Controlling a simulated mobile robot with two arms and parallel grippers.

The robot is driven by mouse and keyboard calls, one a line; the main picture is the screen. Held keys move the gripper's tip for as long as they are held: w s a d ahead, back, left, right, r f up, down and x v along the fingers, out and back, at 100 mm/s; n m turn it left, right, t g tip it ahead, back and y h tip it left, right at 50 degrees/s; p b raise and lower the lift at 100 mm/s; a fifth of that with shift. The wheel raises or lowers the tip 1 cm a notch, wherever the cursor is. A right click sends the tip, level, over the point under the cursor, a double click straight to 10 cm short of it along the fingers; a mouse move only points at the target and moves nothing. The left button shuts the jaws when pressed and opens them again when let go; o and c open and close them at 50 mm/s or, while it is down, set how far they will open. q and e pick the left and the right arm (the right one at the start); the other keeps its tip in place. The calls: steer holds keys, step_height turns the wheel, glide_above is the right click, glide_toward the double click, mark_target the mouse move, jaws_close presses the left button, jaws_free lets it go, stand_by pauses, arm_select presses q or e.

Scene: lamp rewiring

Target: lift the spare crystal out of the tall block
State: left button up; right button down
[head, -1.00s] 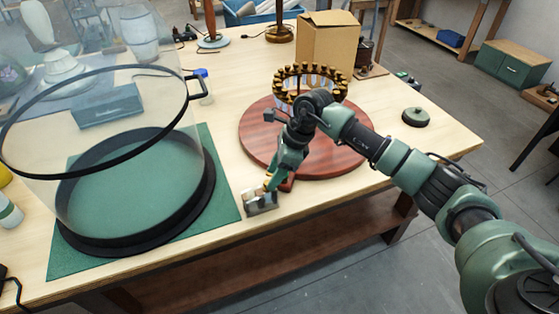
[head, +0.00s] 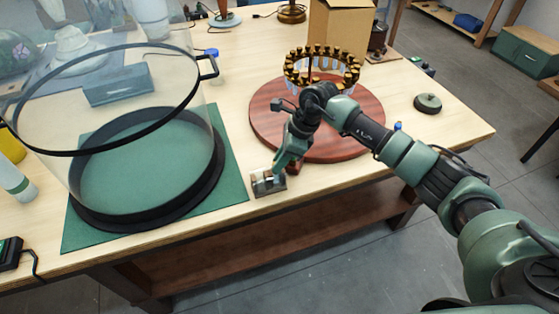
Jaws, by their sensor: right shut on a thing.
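The small block (head: 268,184) stands at the front edge of the table, between the green mat and the round red-brown board. It looks grey and brown, with a pale part on top. My right gripper (head: 279,169) points down at the block's upper right side, its fingertips at or just above the top. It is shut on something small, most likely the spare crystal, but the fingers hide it. I cannot tell whether the crystal is still inside the block. My left gripper is not in view.
The round red-brown board (head: 350,142) carries a ring with brass-coloured cups (head: 320,55). A large clear dome with a black rim (head: 205,170) stands on the green mat (head: 236,182) at left. A cardboard box (head: 337,32) is behind.

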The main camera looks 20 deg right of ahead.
steer(key=shift+r, duration=0.15)
step_height(320, 180, up, 10)
steer(key=p, duration=0.4)
steer(key=shift+p, duration=0.3)
stand_by(0.4)
